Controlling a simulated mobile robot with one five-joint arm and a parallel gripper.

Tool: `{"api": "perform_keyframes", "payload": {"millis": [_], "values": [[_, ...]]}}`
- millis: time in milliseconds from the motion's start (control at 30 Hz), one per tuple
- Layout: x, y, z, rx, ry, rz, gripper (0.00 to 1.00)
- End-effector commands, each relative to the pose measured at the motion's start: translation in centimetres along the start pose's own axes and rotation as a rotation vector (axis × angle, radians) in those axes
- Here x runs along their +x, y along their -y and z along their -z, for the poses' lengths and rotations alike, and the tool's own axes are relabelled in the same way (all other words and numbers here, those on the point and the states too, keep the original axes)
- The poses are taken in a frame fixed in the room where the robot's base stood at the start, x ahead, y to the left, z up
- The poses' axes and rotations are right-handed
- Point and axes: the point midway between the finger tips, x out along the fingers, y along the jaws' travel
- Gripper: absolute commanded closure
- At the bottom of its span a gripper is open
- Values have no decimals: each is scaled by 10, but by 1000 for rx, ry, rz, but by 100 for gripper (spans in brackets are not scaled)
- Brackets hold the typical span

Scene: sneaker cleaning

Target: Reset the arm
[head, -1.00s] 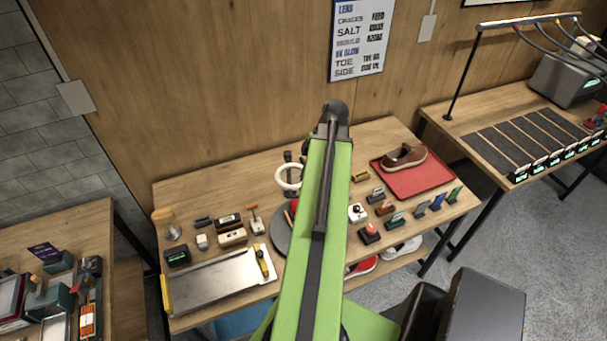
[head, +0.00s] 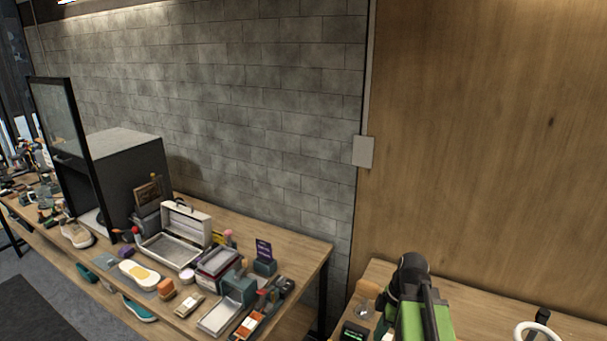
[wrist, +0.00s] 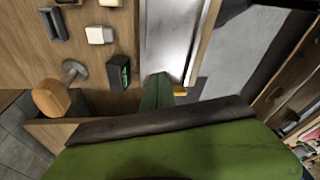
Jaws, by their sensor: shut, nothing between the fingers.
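My green and black arm (head: 414,300) rises at the bottom of the head view, right of centre, in front of the wooden wall. Its black upper joint (head: 410,270) is on top, and the end of the arm is hidden there. In the wrist view my green gripper (wrist: 157,88) is shut and empty. Its tip shows over the metal tray (wrist: 170,40) on the wooden table. I cannot tell its height above the tray.
In the wrist view a wooden-knobbed tool (wrist: 50,98), a small device with green display (wrist: 119,72) and a white block (wrist: 99,35) lie left of the tray. In the head view a left table (head: 310,250) holds an open metal case (head: 187,225) and a dark cabinet (head: 125,175).

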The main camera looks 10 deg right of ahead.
Motion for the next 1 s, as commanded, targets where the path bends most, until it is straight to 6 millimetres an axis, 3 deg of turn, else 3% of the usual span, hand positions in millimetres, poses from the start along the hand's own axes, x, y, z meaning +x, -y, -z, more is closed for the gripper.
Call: {"api": "perform_keyframes", "payload": {"millis": [33, 100, 200, 300, 367, 600, 700, 1000], "values": [[33, 3, 26, 8, 24, 8, 100], [57, 9, 59, 59, 59, 10, 100], [88, 20, 98, 179, 108, -5, 100], [104, 27, 121, 355, 146, -42, 100], [106, 29, 125, 480, 160, -70, 100], [99, 20, 112, 1020, 163, -188, 100], [99, 18, 111, 1165, 149, -210, 100], [99, 18, 111, 1235, 141, -216, 100]]}}
